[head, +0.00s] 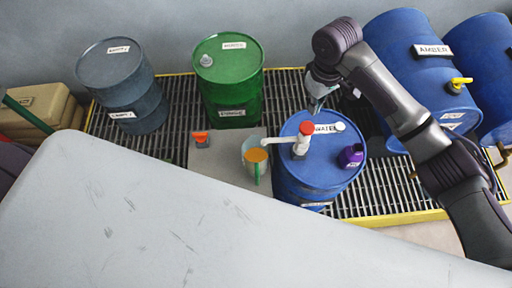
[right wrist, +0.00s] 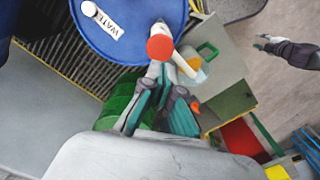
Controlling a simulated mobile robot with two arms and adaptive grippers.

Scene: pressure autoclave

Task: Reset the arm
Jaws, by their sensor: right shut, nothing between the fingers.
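My right gripper (head: 318,100) is shut and empty above the far rim of the blue drum labelled WATER (head: 320,178). In the right wrist view its fingers (right wrist: 157,75) come together close to the red-topped pump in the picture; I cannot tell whether they touch it. The white pump with a red top (head: 304,136) stands on the drum lid, beside the gripper. My right arm reaches in from the right. A dark arm-like part with pale fingers (right wrist: 285,46) shows at the right of the wrist view, probably my left gripper; its jaw state is unclear.
A purple container (head: 351,155) sits on the drum lid. A beaker of orange liquid (head: 256,158) stands left of the drum. A green drum (head: 230,82), a dark blue drum (head: 122,86) and a lying drum labelled AMBER (head: 420,65) surround it. A pale surface (head: 160,225) fills the foreground.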

